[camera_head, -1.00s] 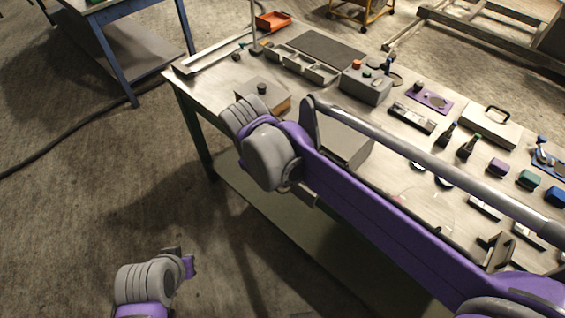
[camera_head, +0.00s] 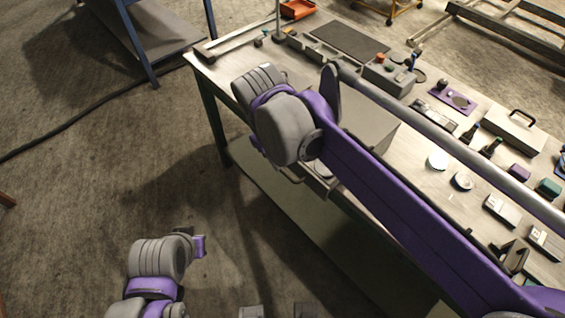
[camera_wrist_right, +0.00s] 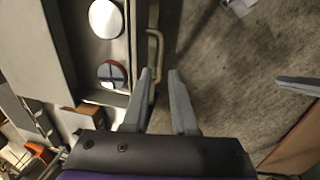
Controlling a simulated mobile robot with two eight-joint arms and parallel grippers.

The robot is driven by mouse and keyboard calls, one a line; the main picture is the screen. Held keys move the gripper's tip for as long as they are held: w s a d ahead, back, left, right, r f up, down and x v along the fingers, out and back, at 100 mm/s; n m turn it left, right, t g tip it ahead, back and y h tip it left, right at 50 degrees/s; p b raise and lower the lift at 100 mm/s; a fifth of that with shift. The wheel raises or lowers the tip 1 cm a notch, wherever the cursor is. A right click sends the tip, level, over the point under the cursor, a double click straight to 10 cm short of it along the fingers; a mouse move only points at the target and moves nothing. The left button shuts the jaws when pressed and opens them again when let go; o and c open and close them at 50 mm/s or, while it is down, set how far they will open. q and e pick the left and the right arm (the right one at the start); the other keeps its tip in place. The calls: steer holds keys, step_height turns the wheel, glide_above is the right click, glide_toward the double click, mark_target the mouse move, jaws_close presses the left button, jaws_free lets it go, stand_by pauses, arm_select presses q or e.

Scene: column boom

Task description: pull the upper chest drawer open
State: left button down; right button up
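The grey chest (camera_head: 367,125) stands on the workbench, partly hidden behind my right arm in the head view. Its drawer (camera_head: 322,187) sticks out over the bench's near edge. In the right wrist view the drawer (camera_wrist_right: 128,45) is partly open, with a white disc (camera_wrist_right: 105,18) and a dark disc with a red rim (camera_wrist_right: 112,73) inside. My right gripper (camera_wrist_right: 159,73) is open, its fingertips at the drawer's bar handle (camera_wrist_right: 158,50); the handle's lower end is hidden by one finger. I cannot tell whether they touch. My left gripper (camera_head: 199,245) is low at the left, apart from the bench.
The workbench (camera_head: 225,70) carries a control box (camera_head: 388,78), a grey case (camera_head: 513,130), a purple plate (camera_head: 452,98) and several small parts. An orange tray (camera_head: 298,9) is at the back. A blue-legged table (camera_head: 140,45) stands at upper left.

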arm_select(q)
steer(key=shift+w+r, duration=0.1)
steer(key=shift+r, duration=0.2)
arm_select(e)
step_height(320, 180, up, 7)
steer(key=shift+s+a+f, duration=0.2)
steer(key=shift+s+a, duration=0.15)
steer(key=shift+a, duration=0.1)
steer(key=shift+f, duration=0.1)
